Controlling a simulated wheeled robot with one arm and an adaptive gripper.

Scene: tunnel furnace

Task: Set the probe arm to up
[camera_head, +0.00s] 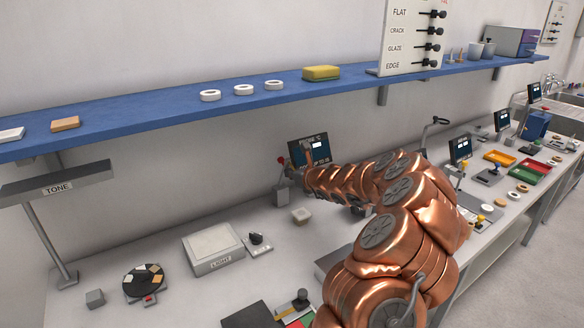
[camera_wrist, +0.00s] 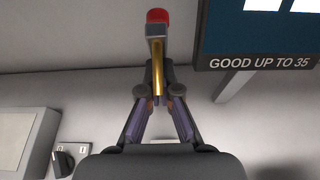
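The probe arm (camera_wrist: 158,50) is a brass rod with a grey block and a red tip in the wrist view, where it points up the picture. In the head view its red tip (camera_head: 281,160) shows left of the dark display, above a small grey stand. My gripper (camera_wrist: 159,72) has its two fingers drawn in on either side of the brass rod, and they appear to be closed on it. The rod's lower end shows between the fingers. In the head view my copper arm hides most of the gripper and part of the stand.
A dark display (camera_wrist: 255,35) reading "GOOD UP TO 35" is close on the right. A blue shelf (camera_head: 160,112) runs above the bench. The bench front left is partly clear.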

